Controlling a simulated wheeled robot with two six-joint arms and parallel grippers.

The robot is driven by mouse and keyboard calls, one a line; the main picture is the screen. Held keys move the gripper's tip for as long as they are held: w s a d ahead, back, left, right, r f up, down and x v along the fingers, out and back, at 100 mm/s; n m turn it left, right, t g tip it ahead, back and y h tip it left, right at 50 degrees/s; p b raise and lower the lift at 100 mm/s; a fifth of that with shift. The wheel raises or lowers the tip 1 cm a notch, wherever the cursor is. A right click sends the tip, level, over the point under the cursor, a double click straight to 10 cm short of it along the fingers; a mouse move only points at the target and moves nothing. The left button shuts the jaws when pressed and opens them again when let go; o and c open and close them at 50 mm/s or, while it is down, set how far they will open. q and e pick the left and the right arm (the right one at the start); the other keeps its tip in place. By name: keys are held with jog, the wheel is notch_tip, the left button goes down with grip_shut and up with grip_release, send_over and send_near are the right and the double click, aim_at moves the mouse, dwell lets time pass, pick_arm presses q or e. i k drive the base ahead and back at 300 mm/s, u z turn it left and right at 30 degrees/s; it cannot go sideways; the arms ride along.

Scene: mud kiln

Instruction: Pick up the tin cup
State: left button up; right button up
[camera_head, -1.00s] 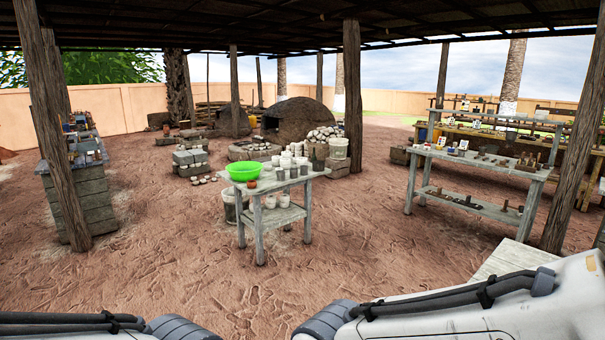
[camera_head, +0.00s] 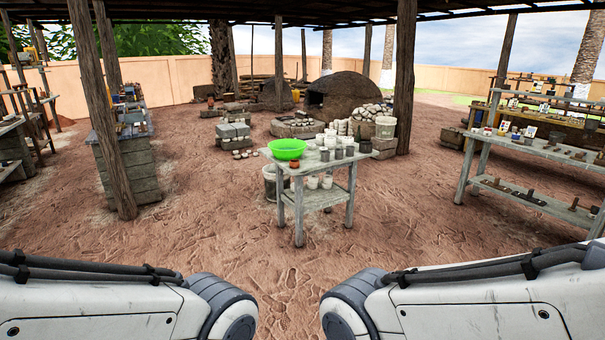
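A wooden table (camera_head: 272,158) stands ahead at the middle. On its top are several small grey and white cup-like vessels, among them a grey one (camera_head: 324,154) near the front and another grey one (camera_head: 365,147) at the right end. They are too small to tell which, if any, is the tin cup. White and grey links of both my arms show at the bottom left and bottom right, but neither gripper is in view. The arms are well short of the table.
A green bowl (camera_head: 289,148) and a small reddish pot (camera_head: 294,163) also sit on the table. A brick counter (camera_head: 128,170) and a wooden post (camera_head: 105,110) stand left, another post (camera_head: 405,80) behind right, and a shelf table (camera_head: 530,155) at right. The dirt floor ahead is clear.

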aim_at(350, 151)
jog(key=u, duration=0.15)
jog(key=i, duration=2.05)
jog(key=z, duration=0.25)
jog(key=i, duration=2.15)
jog(key=z, duration=0.55)
jog(key=i, duration=1)
jog(key=z, duration=0.2)
